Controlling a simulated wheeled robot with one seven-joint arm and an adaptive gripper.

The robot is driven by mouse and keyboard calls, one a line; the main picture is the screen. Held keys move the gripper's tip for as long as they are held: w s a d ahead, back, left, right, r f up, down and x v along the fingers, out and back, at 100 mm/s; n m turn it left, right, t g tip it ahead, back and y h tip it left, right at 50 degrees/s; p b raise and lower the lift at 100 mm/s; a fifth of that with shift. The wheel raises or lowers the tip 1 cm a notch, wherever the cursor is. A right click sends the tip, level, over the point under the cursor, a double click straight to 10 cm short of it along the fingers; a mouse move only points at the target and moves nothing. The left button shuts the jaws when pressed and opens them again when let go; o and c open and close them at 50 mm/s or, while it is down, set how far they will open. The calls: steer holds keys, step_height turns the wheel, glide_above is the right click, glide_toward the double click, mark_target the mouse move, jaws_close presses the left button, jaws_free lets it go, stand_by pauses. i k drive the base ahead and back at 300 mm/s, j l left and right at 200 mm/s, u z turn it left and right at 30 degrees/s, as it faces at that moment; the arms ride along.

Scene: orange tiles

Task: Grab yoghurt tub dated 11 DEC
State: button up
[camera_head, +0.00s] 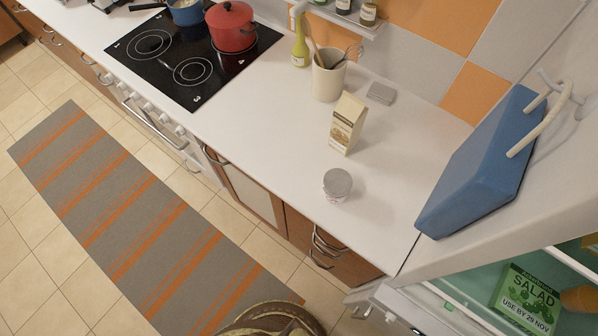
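A small round grey-white tub (337,184) with a pale lid stands upright on the white counter, near its front edge. I cannot read a date on it, and I cannot tell for sure that it is yoghurt. No 11 DEC label is readable anywhere in view. In the open fridge (448,306) at the lower right, a green salad pack (527,300) reads "USE BY 29 NOV". Most of the fridge inside is cut off by the picture edge. My gripper is not in view.
A carton (346,124), a grey block (381,93) and a utensil crock (328,78) stand behind the tub. A red pot (232,28) sits on the black hob (160,58). A blue slanted object (480,165) lies right. Counter around the tub is clear.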

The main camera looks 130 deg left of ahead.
mark_target(338, 184)
steer(key=u, duration=3.7)
steer(key=k+j+z, duration=0.25)
steer(key=j, duration=0.2)
steer(key=k+j+z, duration=0.25)
steer(key=j, duration=0.2)
steer(key=i, duration=0.05)
